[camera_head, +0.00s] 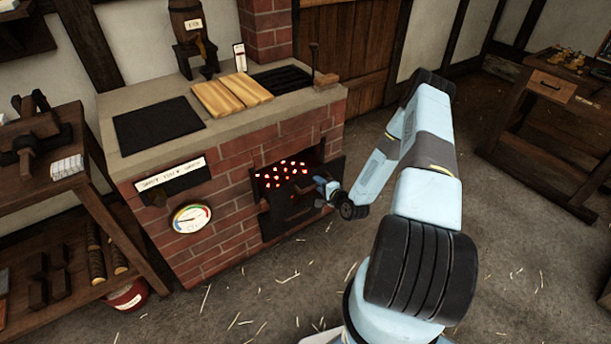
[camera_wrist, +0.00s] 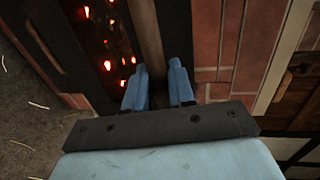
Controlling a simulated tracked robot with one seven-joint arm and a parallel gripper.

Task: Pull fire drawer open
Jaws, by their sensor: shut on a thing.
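The fire drawer (camera_head: 291,213) is a dark metal unit low in the front of the brick stove, with glowing red embers (camera_head: 286,174) showing in its opening. The embers also show at the upper left of the wrist view (camera_wrist: 112,45). My gripper (camera_head: 323,187) is at the right side of the drawer front. In the wrist view my gripper (camera_wrist: 160,88) has its two blue fingers on either side of a brown bar-shaped handle (camera_wrist: 146,40), shut on it. How far the drawer stands out is hard to tell.
The brick stove (camera_head: 228,178) carries a dark plate (camera_head: 157,125), wooden boards (camera_head: 232,94) and a barrel (camera_head: 189,22). A gauge (camera_head: 191,218) is on its front. A wooden shelf (camera_head: 68,180) stands left and a workbench (camera_head: 552,86) right. The straw-strewn floor in front is clear.

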